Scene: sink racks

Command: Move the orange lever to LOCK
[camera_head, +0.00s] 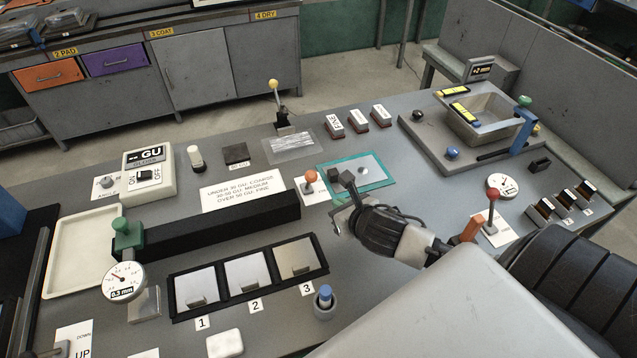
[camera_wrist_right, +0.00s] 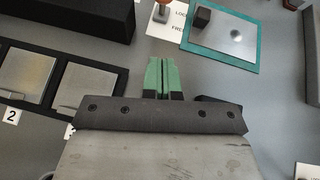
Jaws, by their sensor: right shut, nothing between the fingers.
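The orange lever (camera_head: 310,177) has a round orange knob on a short stem and stands on a white label at the centre of the bench. In the right wrist view its lower part (camera_wrist_right: 162,12) shows at the top edge, beside a label reading "LOC..." and "FRE...", both cut off. I cannot tell which word it points to. My right gripper (camera_head: 343,212) is just right of and nearer than the lever, apart from it. Its green fingers (camera_wrist_right: 162,68) are together and empty. My left gripper is out of view.
A teal-edged mat (camera_head: 385,181) with a dark cube (camera_head: 347,178) lies right of the lever. A long black block (camera_head: 220,225) is to its left, numbered plates (camera_head: 247,274) in front. A red-knobbed lever (camera_head: 494,194) stands further right.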

